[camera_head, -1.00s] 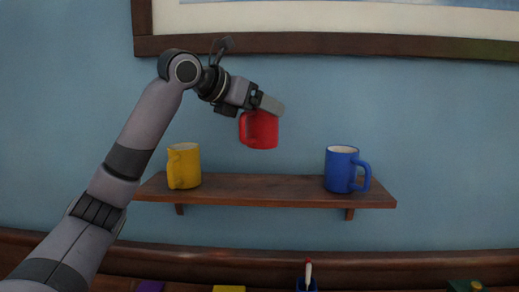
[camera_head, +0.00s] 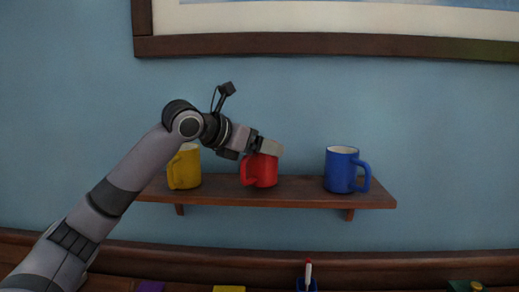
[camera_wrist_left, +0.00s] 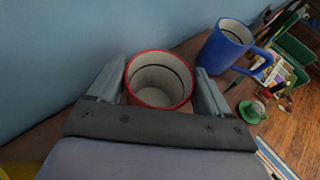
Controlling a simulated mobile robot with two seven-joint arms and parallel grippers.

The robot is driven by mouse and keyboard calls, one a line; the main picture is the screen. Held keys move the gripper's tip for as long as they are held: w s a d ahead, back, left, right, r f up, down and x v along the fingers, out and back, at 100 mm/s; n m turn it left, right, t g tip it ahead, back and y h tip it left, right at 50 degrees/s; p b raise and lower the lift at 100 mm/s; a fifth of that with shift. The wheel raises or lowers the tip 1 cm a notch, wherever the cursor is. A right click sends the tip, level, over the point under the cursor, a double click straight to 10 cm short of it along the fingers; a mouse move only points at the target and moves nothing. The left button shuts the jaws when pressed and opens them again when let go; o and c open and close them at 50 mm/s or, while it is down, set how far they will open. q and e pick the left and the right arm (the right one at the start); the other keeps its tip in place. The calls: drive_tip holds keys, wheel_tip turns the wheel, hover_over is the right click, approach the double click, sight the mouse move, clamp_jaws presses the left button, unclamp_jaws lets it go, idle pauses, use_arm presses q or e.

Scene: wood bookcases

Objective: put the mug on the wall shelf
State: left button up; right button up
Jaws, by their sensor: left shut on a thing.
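A red mug (camera_head: 261,172) is upright at the middle of the brown wall shelf (camera_head: 225,192), between a yellow mug and a blue mug. Its base looks level with the shelf top; I cannot tell for certain whether it bears on it. My left gripper (camera_head: 268,148) is shut on the red mug near its rim. In the left wrist view the red mug (camera_wrist_left: 160,79) sits between the two fingers (camera_wrist_left: 158,88), its inside empty. Its handle points left in the head view. My right gripper is not in view.
A yellow mug (camera_head: 184,170) stands at the shelf's left, partly behind my left arm. A blue mug (camera_head: 342,170) stands at the right. Bare shelf lies between red and blue. A picture frame (camera_head: 300,44) hangs above.

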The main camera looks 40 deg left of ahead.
use_arm(q)
drive_tip(key=shift+f, duration=0.4)
drive_tip(key=shift+f, duration=0.2)
drive_tip(key=o, duration=1.2)
drive_tip(key=shift+c, duration=0.2)
drive_tip(key=shift+r, duration=0.15)
drive_tip(key=shift+s, duration=0.15)
drive_tip(key=d+b+v, duration=0.1)
drive_tip(key=b+v, duration=0.4)
drive_tip(key=v, duration=0.6)
drive_tip(key=shift+s+a+r+b, duration=0.2)
drive_tip(key=shift+s+a+b, duration=0.2)
drive_tip(key=shift+a, duration=0.1)
